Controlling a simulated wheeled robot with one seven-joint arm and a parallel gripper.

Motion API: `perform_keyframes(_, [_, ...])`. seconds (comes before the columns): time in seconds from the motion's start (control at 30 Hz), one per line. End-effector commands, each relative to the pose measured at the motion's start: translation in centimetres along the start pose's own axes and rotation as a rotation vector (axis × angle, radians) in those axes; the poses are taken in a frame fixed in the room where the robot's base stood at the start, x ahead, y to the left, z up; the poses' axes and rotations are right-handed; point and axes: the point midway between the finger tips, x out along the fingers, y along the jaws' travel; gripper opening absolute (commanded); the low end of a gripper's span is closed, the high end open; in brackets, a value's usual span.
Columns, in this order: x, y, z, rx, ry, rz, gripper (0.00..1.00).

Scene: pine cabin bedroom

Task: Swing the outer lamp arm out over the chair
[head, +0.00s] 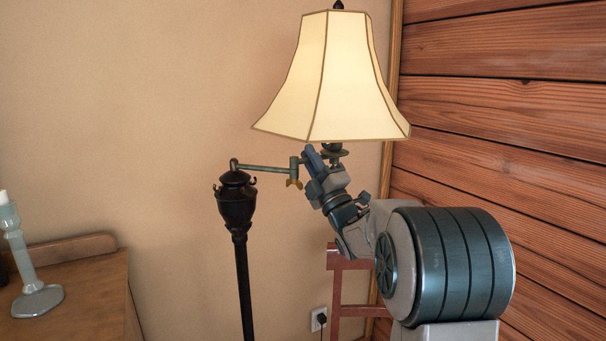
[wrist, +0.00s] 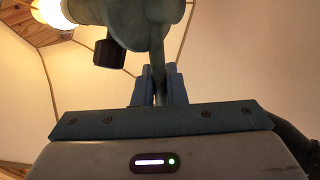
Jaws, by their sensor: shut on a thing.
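The floor lamp has a black post (head: 236,205) and a lit cream shade (head: 335,80). Its inner arm (head: 262,168) runs right from the post to an elbow joint (head: 295,168) with a brass knob below. The outer arm runs from the elbow to beneath the shade, partly hidden by my gripper (head: 314,158). In the wrist view my gripper (wrist: 159,82) is shut on a thin dark green rod, the outer arm (wrist: 158,68), below the lamp socket. A red-brown wooden frame, apparently the chair (head: 351,311), stands below the shade, largely hidden by my arm.
A wooden dresser (head: 80,300) with a candle in a pale holder (head: 30,270) stands at the left. The plaster wall (head: 130,130) is behind the lamp, with an outlet (head: 319,319) low down. A plank wall (head: 500,130) closes the right side.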

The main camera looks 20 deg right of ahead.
Motion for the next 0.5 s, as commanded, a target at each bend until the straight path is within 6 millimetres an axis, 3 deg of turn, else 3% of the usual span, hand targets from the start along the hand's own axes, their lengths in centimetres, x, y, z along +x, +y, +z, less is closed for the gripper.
perform_keyframes(0.47, [-0.45, 0.00, 0.32, -0.003, -0.013, -0.005, 0.00])
perform_keyframes(0.5, [-0.46, 0.01, 0.32, -0.003, -0.013, -0.005, 0.20])
